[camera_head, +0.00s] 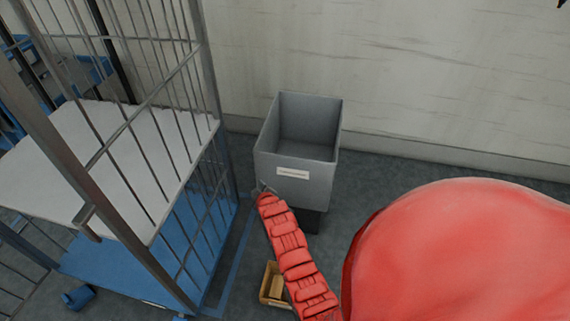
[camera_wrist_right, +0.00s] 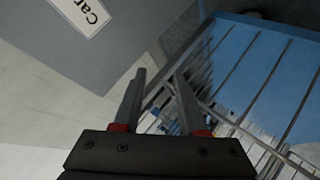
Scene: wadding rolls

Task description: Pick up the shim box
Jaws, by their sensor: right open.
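A small tan open box (camera_head: 270,289), with a lighter tan block inside, sits on the floor at the bottom centre of the head view. It fits the shim box, but I can read no label on it. My red right arm covers its right side. My right gripper (camera_head: 262,188) is small in the head view, by the lower left front edge of a grey bin. In the right wrist view the gripper (camera_wrist_right: 160,73) is open, with nothing between its two fingers. The tan box is not in the wrist view. My left gripper is not in view.
A barred cage trolley (camera_head: 215,90) with a white shelf (camera_head: 100,150) and blue base (camera_head: 150,265) stands left. A wall runs behind.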

